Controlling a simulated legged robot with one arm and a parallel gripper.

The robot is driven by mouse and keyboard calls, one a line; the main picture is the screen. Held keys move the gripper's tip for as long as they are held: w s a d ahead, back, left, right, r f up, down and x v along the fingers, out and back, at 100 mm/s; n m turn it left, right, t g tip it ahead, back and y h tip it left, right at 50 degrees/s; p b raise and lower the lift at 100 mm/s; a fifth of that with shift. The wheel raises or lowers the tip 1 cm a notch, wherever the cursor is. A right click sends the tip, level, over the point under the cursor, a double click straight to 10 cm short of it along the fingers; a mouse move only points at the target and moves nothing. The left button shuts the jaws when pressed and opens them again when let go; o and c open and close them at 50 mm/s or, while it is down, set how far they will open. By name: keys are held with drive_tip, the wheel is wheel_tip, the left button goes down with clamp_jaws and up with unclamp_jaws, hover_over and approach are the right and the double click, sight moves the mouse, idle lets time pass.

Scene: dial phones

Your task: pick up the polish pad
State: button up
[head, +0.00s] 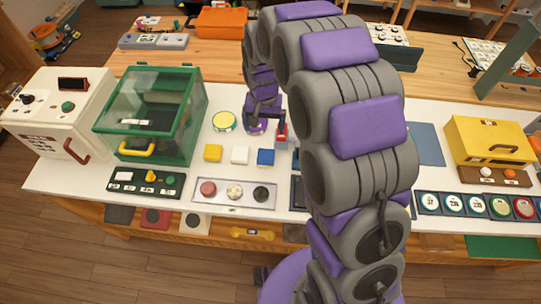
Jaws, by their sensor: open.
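No label that I can read marks the polish pad. Candidates are the round red pad (208,188), cream pad (234,191) and black pad (261,194) in a grey tray (221,203) at the front of the white table. Behind them lie a yellow block (213,153), a white block (239,155) and a blue block (265,157). My gripper (268,128) is open above the table, behind the blue block. A small red-topped grey item (282,134) is close beside it. My arm hides what lies to the right of the gripper.
A green glass-lidded box (150,116) and a white machine (55,117) stand at left. A yellow box (490,141) and a row of round dials (477,206) are at right. A yellow-rimmed round dish (224,122) is left of my gripper.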

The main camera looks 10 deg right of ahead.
drive_tip(key=f, duration=0.1)
drive_tip(key=b, duration=0.3)
approach(266, 155)
drive_tip(key=f, duration=0.5)
drive_tip(key=shift+a+f, duration=0.15)
drive_tip(key=shift+a, duration=0.05)
wheel_tip(266, 155, down, 5)
drive_tip(key=shift+d+f+b, duration=0.1)
drive_tip(key=shift+d+b, duration=0.05)
drive_tip(key=shift+b, duration=0.65)
drive_tip(key=shift+s, duration=0.1)
drive_tip(key=c, duration=1.2)
drive_tip(key=shift+o, duration=0.2)
drive_tip(key=shift+r, duration=0.3)
